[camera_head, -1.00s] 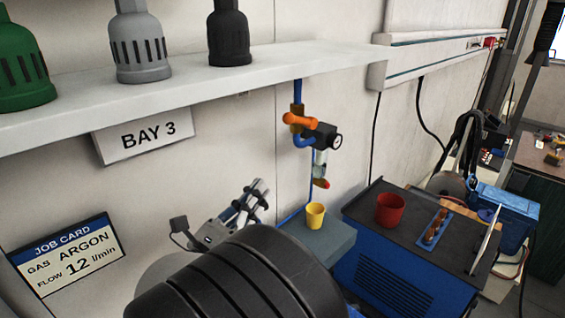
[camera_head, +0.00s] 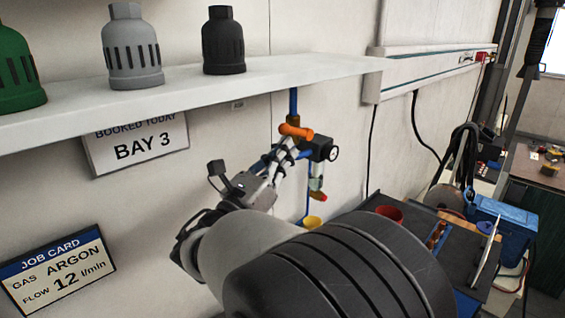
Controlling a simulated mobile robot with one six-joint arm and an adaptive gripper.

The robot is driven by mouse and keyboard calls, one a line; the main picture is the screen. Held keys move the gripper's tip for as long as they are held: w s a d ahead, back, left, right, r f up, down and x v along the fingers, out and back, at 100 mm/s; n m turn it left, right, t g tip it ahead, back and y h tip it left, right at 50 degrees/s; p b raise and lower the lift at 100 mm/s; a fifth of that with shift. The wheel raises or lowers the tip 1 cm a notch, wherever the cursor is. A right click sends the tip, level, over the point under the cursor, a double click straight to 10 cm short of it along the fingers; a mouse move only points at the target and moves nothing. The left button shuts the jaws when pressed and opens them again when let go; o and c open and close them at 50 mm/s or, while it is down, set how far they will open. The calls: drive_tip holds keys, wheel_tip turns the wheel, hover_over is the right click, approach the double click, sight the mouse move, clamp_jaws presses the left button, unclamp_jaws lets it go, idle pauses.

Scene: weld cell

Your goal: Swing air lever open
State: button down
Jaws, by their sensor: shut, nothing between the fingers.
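The orange air lever (camera_head: 296,131) sits on the blue vertical air pipe (camera_head: 293,102) below the shelf, beside a black regulator with a round gauge (camera_head: 325,148). The lever lies across the pipe. My gripper (camera_head: 287,150) is shut and empty, its fingertips just below the lever and close to it. I cannot tell whether they touch the lever. My gripper and arm hide part of the blue pipe fitting below the lever.
A shelf (camera_head: 330,68) with green, grey and black caps runs above my gripper. A yellow cup (camera_head: 313,222) and a red cup (camera_head: 389,212) stand lower right, partly hidden by my arm.

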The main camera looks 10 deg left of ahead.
sight(285, 132)
drive_tip(key=shift+r, duration=0.1)
drive_tip(key=shift+s+r+g+p, duration=0.1)
drive_tip(key=shift+r+g+p, duration=0.2)
drive_tip(key=shift+p, duration=0.6)
drive_tip(key=shift+a+r+g+y+p, duration=0.1)
drive_tip(key=shift+r+g+y+p, duration=0.25)
drive_tip(key=shift+p, duration=0.65)
wheel_tip(285, 132, up, 3)
drive_tip(key=g+p, duration=0.3)
drive_tip(key=p, duration=0.5)
drive_tip(key=shift+f+m+y+p, duration=0.2)
drive_tip(key=shift+m+y+p, duration=0.1)
drive_tip(key=shift+m+y, duration=0.1)
drive_tip(key=shift+r, duration=0.1)
drive_tip(key=shift+w+r+p, duration=0.1)
drive_tip(key=shift+w+p, duration=0.1)
drive_tip(key=shift+p, duration=0.3)
